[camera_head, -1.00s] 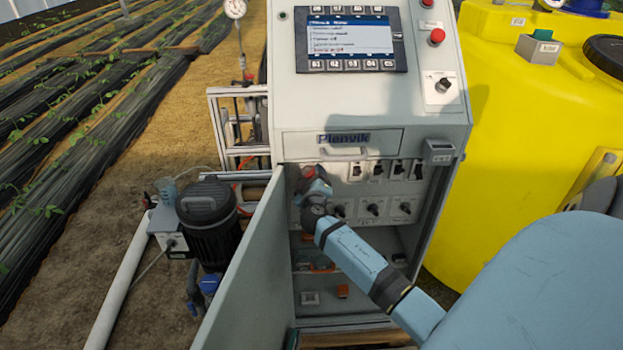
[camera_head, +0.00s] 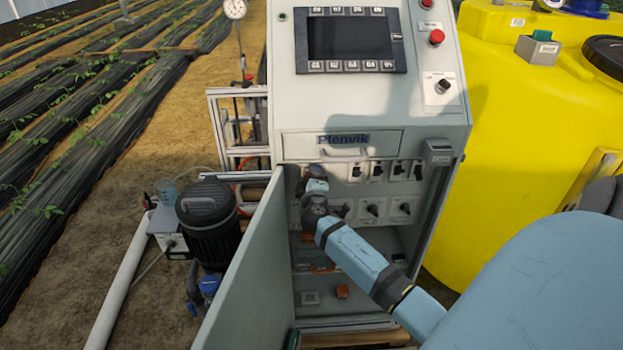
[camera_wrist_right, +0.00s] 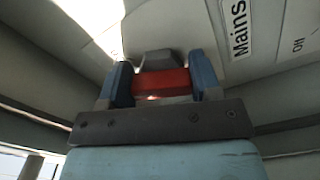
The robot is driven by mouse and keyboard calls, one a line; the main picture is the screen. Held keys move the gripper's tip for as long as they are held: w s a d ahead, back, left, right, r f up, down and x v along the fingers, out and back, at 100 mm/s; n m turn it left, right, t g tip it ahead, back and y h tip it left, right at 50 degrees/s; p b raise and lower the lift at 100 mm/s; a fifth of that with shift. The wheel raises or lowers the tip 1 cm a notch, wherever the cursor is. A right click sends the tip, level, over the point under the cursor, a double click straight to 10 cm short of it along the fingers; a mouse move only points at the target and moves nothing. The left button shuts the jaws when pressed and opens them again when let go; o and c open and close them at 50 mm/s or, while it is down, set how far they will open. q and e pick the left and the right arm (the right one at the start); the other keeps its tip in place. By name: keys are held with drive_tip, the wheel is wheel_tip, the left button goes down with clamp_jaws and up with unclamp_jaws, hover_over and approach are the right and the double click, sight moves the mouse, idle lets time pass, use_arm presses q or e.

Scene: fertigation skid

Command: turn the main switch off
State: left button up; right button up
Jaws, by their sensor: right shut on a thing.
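The main switch shows in the right wrist view as a red handle (camera_wrist_right: 162,83), beside a "Mains" label (camera_wrist_right: 238,28). My right gripper (camera_wrist_right: 160,85) is shut on the red handle, one blue finger on each side. In the head view my right arm reaches into the open cabinet (camera_head: 372,100), and my right gripper (camera_head: 314,180) is at the upper left of its inside panel, largely hiding the switch. The control screen (camera_head: 349,38) on the cabinet is dark. My left gripper is not in view.
The cabinet door (camera_head: 243,270) stands open on the left, close to my arm. Several smaller switches (camera_head: 376,172) sit on the panel to the right. A black pump (camera_head: 207,215) stands left, and a yellow tank (camera_head: 520,130) stands right.

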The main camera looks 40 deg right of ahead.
drive_tip(key=n, duration=0.3)
drive_tip(key=shift+r+p, duration=0.15)
drive_tip(key=shift+p, duration=0.2)
drive_tip(key=n+p, duration=0.2)
drive_tip(key=n, duration=0.2)
drive_tip(key=shift+r, duration=0.15)
drive_tip(key=n+p, duration=0.1)
drive_tip(key=n, duration=0.2)
drive_tip(key=shift+r+n, duration=0.1)
drive_tip(key=shift+n, duration=0.3)
drive_tip(key=shift+n+p, duration=0.75)
drive_tip(key=shift+n, duration=0.25)
drive_tip(key=o, duration=0.9)
drive_tip(key=shift+o, duration=0.2)
drive_tip(key=shift+a, duration=0.15)
drive_tip(key=b+v, duration=0.1)
drive_tip(key=v, duration=1.2)
drive_tip(key=shift+s+a+b, duration=0.2)
drive_tip(key=shift+s+b, duration=0.05)
drive_tip(key=shift+b, duration=0.1)
